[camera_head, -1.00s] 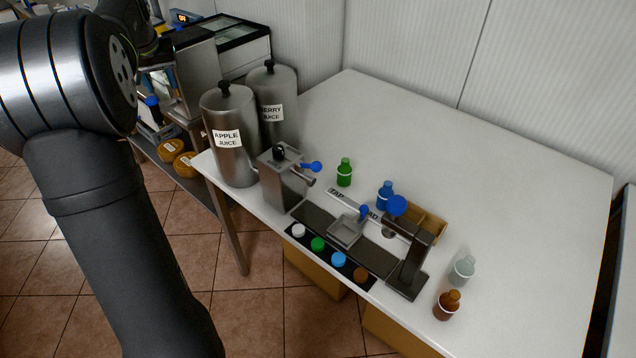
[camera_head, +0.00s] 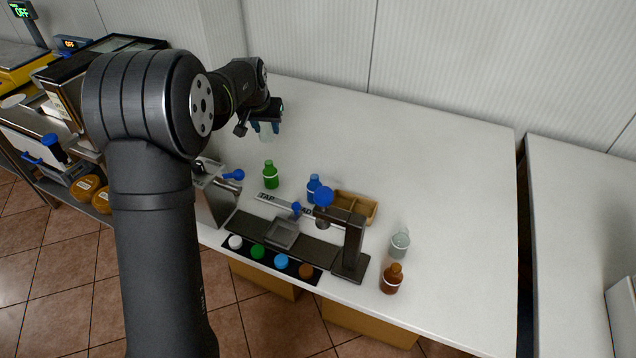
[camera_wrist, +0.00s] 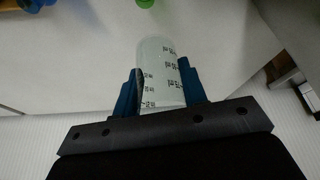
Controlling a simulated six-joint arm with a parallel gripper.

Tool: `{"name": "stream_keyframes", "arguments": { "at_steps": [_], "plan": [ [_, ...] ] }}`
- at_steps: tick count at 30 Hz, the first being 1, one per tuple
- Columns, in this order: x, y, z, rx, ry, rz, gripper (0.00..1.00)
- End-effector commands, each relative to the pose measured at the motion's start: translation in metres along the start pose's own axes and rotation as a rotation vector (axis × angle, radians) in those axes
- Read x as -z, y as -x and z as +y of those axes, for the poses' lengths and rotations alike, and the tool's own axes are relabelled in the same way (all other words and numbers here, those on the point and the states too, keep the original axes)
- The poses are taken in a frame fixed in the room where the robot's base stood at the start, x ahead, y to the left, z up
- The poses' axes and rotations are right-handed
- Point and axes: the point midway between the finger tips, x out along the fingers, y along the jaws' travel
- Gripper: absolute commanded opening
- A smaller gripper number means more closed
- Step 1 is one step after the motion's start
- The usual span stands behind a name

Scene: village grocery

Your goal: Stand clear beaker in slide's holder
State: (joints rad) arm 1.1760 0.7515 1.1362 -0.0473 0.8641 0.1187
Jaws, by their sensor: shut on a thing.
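The clear beaker (camera_wrist: 158,62) with dark volume marks is between the two blue fingers of my gripper (camera_wrist: 160,88) in the wrist view. My gripper is shut on it. In the head view my gripper (camera_head: 265,127) is above the back left of the white table, and the beaker (camera_head: 266,135) shows faintly between the fingers. The slide's holder (camera_head: 283,233) is a small square grey tray on a dark rail near the table's front edge. It looks empty and stands well apart from my gripper, towards the front.
A wooden box (camera_head: 369,208) is behind. A metal dispenser (camera_head: 213,200) stands left. The table's back is clear.

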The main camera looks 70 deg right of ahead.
Motion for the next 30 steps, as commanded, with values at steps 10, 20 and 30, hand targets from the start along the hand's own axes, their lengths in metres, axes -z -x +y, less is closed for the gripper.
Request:
{"name": "stream_keyframes", "arguments": {
  "at_steps": [10,20,30],
  "plan": [
    [-0.026,-0.053,0.076,-0.053,-0.127,-0.001,0.17],
    [-0.048,-0.104,0.079,-0.055,-0.133,-0.001,0.17],
    [-0.062,-0.137,0.079,-0.056,-0.132,-0.001,0.17]
  ]
}}
